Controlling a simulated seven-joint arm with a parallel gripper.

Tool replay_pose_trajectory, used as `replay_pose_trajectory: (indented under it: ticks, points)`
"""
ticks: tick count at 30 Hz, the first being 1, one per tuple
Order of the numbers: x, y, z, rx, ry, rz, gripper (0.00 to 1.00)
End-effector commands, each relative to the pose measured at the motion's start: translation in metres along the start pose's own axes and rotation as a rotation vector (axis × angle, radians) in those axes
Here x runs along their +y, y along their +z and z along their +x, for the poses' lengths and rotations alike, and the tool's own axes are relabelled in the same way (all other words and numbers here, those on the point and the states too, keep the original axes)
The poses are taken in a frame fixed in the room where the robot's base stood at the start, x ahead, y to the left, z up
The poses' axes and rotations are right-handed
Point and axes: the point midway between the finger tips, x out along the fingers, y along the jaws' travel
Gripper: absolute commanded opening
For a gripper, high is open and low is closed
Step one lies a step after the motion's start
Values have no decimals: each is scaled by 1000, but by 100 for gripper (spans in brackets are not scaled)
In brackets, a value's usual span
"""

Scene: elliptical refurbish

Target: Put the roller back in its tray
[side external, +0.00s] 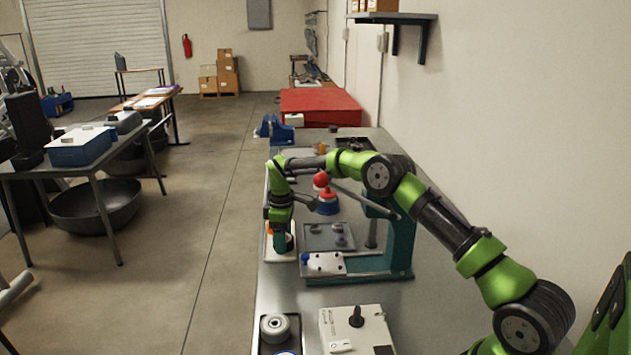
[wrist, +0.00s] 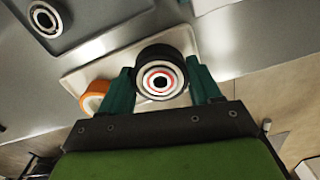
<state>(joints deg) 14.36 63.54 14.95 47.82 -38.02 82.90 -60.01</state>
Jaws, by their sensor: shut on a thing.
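My gripper (wrist: 160,74) is shut on a black roller (wrist: 152,57) with a white hub and a red ring, one green finger on each side. The roller is over a pale tray (wrist: 82,58) in the wrist view; I cannot tell whether it touches the tray. An orange roller (wrist: 95,94) lies on the same tray, just left of my gripper. In the side external view my gripper (side external: 281,240) points down over the pale tray (side external: 273,257) at the bench's left edge. The held roller is mostly hidden there.
A grey tray (side external: 314,245) with several small parts is right of my gripper, beside a green-framed press (side external: 402,245). A blue and red device (side external: 327,203) stands behind. At the front are a dark tray with a grey roller (side external: 274,326) and a white box (side external: 340,325).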

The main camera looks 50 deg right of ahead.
Motion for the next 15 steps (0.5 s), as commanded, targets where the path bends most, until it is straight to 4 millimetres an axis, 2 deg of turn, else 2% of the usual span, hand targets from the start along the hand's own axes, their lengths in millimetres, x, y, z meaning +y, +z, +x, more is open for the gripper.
replay_pose_trajectory:
  ticks: [15]
  points:
    - [0,0,8,0,0,0,27]
